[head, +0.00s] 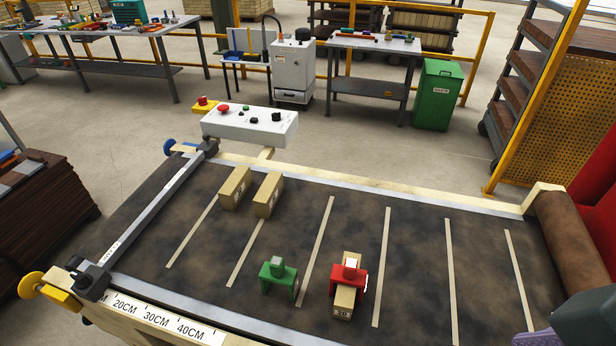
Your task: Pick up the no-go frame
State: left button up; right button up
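The red frame (362,280), which I take to be the no-go frame, stands on the dark belt at the front, right of centre. It has a pale-topped upper part and appears to straddle a tan brick (344,302), whose end sticks out toward me. A green frame (279,277) of similar shape stands upright on the belt to its left, apart from it, with nothing visible inside. Neither gripper's fingertips can be made out. A dark rounded part at the lower right corner may be part of my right arm.
Two tan bricks (236,187) (268,194) lie farther back on the belt (420,250), which has pale cross stripes. A metal bar (155,216) crosses its left end. A white control box (250,125) stands behind. A brown roller (577,235) is at right. Belt right of the red frame is clear.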

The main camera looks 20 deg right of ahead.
aim_at(348, 275)
jog(key=z, duration=0.75)
